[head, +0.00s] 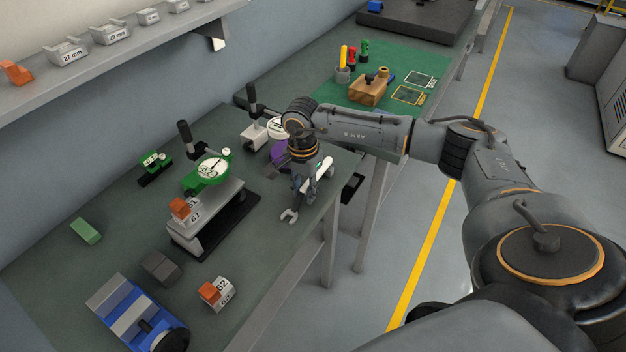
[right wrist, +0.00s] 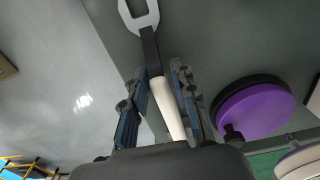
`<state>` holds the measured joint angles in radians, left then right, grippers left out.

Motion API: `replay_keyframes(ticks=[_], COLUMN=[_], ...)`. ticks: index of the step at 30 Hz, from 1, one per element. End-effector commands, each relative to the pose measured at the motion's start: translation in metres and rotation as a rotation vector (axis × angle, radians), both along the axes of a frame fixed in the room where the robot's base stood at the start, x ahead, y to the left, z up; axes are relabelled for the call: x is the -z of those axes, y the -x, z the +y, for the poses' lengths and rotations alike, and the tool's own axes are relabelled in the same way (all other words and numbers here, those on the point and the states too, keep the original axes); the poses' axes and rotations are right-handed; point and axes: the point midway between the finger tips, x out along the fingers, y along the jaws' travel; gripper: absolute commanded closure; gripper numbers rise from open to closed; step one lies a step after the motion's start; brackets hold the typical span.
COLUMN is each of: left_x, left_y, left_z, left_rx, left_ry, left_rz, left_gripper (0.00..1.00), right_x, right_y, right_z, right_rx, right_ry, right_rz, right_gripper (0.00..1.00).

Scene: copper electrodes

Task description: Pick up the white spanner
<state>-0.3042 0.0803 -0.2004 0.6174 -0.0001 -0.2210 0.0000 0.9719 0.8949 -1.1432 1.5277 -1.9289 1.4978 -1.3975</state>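The white spanner shows in the right wrist view with a grey open jaw, a dark neck and a white handle (right wrist: 167,105). In the head view its white part (head: 319,176) shows beside my right gripper (head: 301,187), near the front edge of the green-grey workbench (head: 262,262). In the right wrist view my right gripper (right wrist: 159,72) has one finger on each side of the spanner. The fingers look apart, with a narrow gap to the handle. Whether the spanner lies flat on the bench is hard to tell. My left gripper is not in view.
A purple disc (right wrist: 256,107) lies close beside the right gripper. A green dial gauge (head: 208,171) on a block stands to the left. A blue vise (head: 128,313) and orange-tagged blocks are nearer. A green mat (head: 400,62) with tools lies behind.

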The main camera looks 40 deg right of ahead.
Motion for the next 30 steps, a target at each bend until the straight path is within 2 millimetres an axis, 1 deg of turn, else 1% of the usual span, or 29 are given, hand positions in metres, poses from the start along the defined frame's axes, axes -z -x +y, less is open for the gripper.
replay_keyframes(ticks=[1, 3, 14, 19, 23, 26, 30], left_x=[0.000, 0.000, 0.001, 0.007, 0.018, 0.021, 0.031], left_y=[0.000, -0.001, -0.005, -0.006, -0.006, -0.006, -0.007], left_z=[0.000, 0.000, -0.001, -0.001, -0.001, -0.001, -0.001], left_rx=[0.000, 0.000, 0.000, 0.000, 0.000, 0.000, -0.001], left_ry=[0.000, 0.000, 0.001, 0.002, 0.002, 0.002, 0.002], left_rz=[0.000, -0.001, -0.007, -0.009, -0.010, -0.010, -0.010], left_gripper=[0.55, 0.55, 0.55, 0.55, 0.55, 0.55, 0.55], right_x=[0.000, 0.000, -0.002, -0.011, -0.028, -0.046, -0.079], right_y=[0.000, 0.000, -0.001, -0.001, -0.002, 0.012, 0.038], right_z=[0.000, 0.000, 0.000, -0.001, -0.001, 0.004, 0.016], right_rx=[0.000, 0.000, 0.001, 0.001, 0.001, -0.002, -0.004], right_ry=[0.000, 0.000, 0.000, 0.001, 0.000, 0.000, 0.000], right_rz=[0.000, 0.000, -0.002, -0.004, -0.007, -0.005, -0.008], right_gripper=[0.89, 1.00, 1.00, 1.00, 1.00, 1.00, 1.00])
